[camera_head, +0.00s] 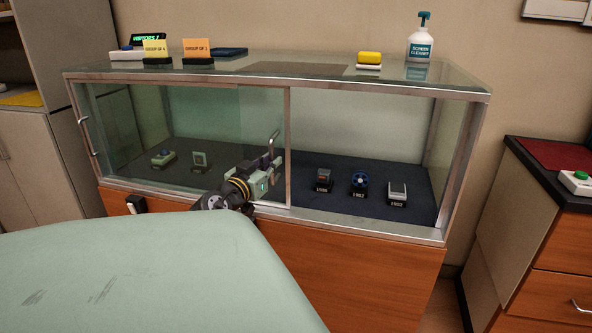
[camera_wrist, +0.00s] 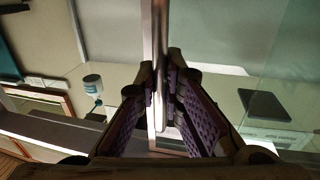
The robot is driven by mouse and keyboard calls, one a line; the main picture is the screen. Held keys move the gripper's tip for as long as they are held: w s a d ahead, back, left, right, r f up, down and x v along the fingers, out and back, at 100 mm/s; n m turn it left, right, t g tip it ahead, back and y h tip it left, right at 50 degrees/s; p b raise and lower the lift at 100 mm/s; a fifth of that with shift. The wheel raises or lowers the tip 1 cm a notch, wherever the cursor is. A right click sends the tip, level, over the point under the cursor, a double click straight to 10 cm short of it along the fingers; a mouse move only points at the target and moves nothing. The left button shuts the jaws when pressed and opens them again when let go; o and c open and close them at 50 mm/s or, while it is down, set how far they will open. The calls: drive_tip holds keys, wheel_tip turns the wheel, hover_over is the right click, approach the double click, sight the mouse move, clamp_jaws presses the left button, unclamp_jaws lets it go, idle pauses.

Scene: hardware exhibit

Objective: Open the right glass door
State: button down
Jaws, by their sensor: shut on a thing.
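The right glass door (camera_head: 262,115) is a sliding pane with a metal upright edge (camera_head: 288,145), which stands near the middle of the display case (camera_head: 440,238). The case's right half looks uncovered, with no pane visible across it. A metal bar handle (camera_head: 274,138) stands just left of that edge. My gripper (camera_head: 268,168) is at the handle's lower part. In the wrist view, its purple-padded fingers (camera_wrist: 161,95) are closed around the upright handle bar (camera_wrist: 159,35). The fingers hide part of the handle.
The left door's handle (camera_head: 87,132) is at the case's left end. Small labelled exhibits (camera_head: 359,183) stand inside on the dark floor. A screen cleaner bottle (camera_head: 420,40), yellow sponge (camera_head: 369,57) and signs (camera_head: 197,49) are on top. A drawer cabinet (camera_head: 545,225) stands at right.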

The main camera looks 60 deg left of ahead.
drive_tip(key=shift+s+a+f, duration=0.1)
drive_tip(key=shift+s+a, duration=0.55)
drive_tip(key=shift+s, duration=0.1)
drive_tip(key=c, duration=2)
unclamp_jaws()
drive_tip(key=shift+o, duration=0.2)
drive_tip(key=v, duration=1.2)
